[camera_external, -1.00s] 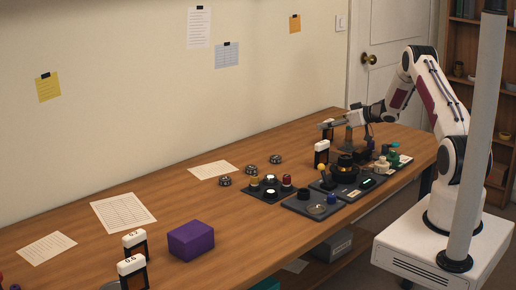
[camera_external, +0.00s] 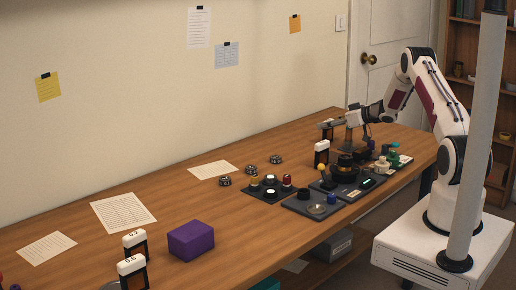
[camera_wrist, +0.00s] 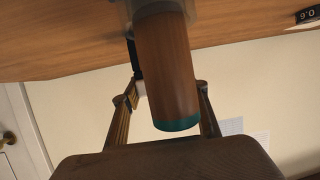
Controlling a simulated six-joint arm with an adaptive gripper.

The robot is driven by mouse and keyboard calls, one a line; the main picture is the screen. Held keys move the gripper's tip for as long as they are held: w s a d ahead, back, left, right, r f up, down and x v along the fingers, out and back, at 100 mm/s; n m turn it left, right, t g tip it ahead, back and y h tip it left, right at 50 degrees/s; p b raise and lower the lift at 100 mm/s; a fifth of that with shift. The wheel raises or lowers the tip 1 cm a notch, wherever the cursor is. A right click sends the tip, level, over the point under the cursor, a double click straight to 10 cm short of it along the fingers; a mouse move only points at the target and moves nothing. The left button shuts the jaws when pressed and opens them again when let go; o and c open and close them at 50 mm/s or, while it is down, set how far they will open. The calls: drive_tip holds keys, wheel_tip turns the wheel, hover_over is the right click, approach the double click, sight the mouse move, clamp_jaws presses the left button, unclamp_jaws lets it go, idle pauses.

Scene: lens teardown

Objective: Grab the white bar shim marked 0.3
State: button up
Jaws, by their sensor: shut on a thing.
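My gripper (camera_wrist: 166,92) is shut on a brown cylinder (camera_wrist: 168,65) with a teal rim, which sits between its two fingers in the wrist view. In the external view the gripper is over the right part of the bench, close to a shim stand. White bar shims on dark stands are at the front left: one (camera_external: 131,261) reads 0.6, and one behind it (camera_external: 133,237) has a mark too small to read surely, perhaps 0.2. Another white-topped stand (camera_external: 321,147) is left of the gripper, its mark unreadable. I cannot make out a bar marked 0.3.
Dark trays (camera_external: 310,208) with lens parts and knobs fill the bench's front right, below the gripper. A purple box (camera_external: 191,240) is left of middle. Small metal rings (camera_external: 250,170) and paper sheets (camera_external: 123,212) lie farther back.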

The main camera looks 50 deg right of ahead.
drive_tip(key=shift+r, duration=0.15)
drive_tip(key=shift+r, duration=4.9)
